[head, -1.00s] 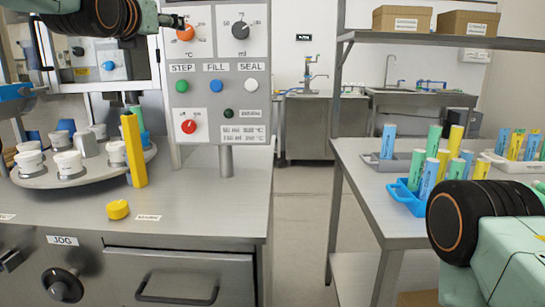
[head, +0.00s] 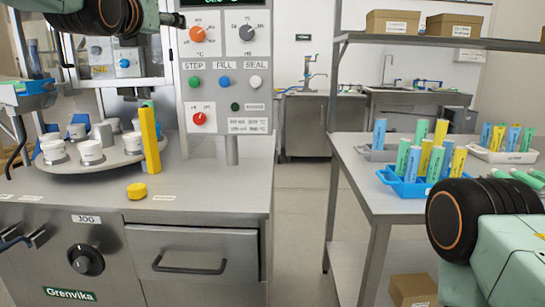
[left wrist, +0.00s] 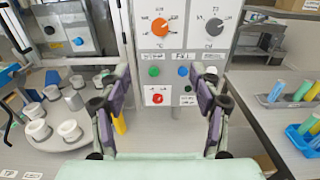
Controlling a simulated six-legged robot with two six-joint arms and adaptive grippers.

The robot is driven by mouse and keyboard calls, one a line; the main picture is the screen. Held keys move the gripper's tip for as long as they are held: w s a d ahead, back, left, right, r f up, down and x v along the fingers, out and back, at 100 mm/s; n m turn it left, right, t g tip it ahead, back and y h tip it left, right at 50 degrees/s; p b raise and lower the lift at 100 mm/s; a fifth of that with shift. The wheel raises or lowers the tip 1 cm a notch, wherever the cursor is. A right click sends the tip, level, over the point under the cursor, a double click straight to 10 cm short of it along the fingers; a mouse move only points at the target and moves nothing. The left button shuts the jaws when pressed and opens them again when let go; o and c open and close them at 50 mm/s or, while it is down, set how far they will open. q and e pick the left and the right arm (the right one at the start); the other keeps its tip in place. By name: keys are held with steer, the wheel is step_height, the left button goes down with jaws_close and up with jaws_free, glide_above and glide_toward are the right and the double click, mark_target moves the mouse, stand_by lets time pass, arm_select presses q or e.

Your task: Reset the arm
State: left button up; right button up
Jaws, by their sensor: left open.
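My left arm (head: 90,16) enters at the top left of the head view, above the filling machine. My left gripper (left wrist: 160,95) shows in the left wrist view with its two fingers apart and nothing between them. Behind them is the machine's control panel (head: 226,95), with an orange knob, a dark knob and coloured buttons. The gap between the fingers and the panel looks clear. My right arm (head: 490,235) shows at the lower right of the head view; its gripper is out of frame.
A round turntable (head: 110,162) holds several white cups, beside a yellow post (head: 150,140). At right, a table (head: 350,150) carries a blue tray (head: 405,187) of coloured tubes. Open floor lies between counter and table.

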arm_select(q)
steer(key=s+f+n+g, duration=0.25)
steer(key=f+n, duration=0.75)
steer(key=f, duration=0.5)
steer(key=s+f+n+g, duration=0.2)
steer(key=s+f+n, duration=0.2)
steer(key=f+n, duration=0.9)
steer(key=s+f+n+g, duration=0.35)
steer(key=f+n, duration=0.45)
steer(key=f, duration=0.9)
steer(key=s+f+n+g, duration=0.4)
steer(key=s+f+n, duration=0.1)
steer(key=s+f, duration=1)
steer(key=s+f+g, duration=0.3)
steer(key=s+f, duration=0.2)
steer(key=s, duration=0.7)
steer(key=s+f+g, duration=0.3)
steer(key=s+f, duration=0.3)
steer(key=s, duration=0.6)
steer(key=shift+s+a+n+y, duration=0.15)
steer(key=shift+a+n+y, duration=0.15)
steer(key=shift+a+n, duration=0.1)
